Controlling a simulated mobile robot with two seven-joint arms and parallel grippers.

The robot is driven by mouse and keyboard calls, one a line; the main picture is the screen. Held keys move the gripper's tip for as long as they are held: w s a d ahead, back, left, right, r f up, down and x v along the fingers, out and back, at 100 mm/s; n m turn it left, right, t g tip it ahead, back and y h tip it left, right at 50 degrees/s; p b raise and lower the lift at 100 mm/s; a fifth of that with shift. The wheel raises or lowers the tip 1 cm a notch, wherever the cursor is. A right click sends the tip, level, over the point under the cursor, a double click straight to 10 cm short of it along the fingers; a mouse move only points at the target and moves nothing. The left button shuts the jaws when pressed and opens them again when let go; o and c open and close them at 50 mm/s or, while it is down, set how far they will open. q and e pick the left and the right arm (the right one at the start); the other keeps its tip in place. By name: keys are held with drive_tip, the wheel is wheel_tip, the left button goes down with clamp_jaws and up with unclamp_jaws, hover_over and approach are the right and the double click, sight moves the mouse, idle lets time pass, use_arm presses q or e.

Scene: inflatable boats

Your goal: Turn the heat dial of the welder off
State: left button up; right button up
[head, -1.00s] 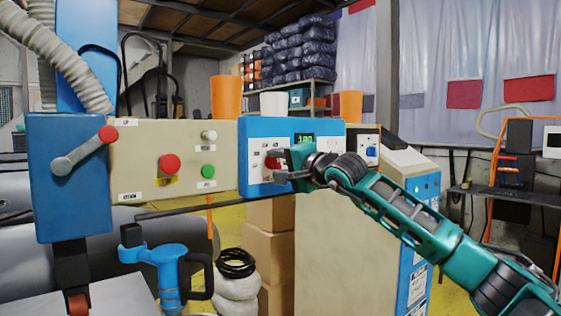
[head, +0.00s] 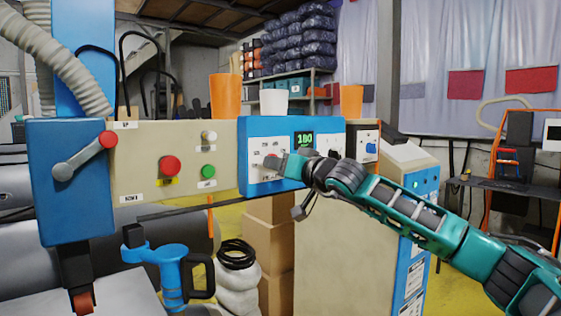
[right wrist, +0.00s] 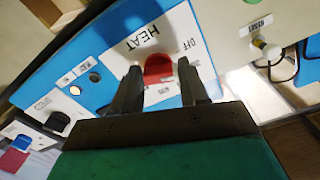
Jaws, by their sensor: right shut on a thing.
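The heat dial (right wrist: 158,68) is a red knob on a white plate marked HEAT and OFF in the right wrist view. It sits on the blue welder panel (head: 257,127), which has a green display (head: 305,139) reading 180. My right gripper (head: 272,163) is at the dial, and the right wrist view shows its two dark fingers (right wrist: 158,85) one on each side of the red knob, shut on it. In the head view the gripper hides the dial. My left gripper is not in view.
Orange cups (head: 226,97) and a white cup (head: 273,102) stand above the panel. Cardboard boxes (head: 270,240) are stacked below.

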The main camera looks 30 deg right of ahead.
drive_tip(key=shift+d+n+p, duration=0.15)
drive_tip(key=shift+n+p, duration=0.95)
drive_tip(key=shift+n, duration=1.8)
drive_tip(key=o, duration=1.1)
drive_tip(key=shift+c, duration=0.2)
drive_tip(key=s+d+b, duration=0.1)
drive_tip(key=s+b, duration=0.4)
drive_tip(key=s, duration=0.8)
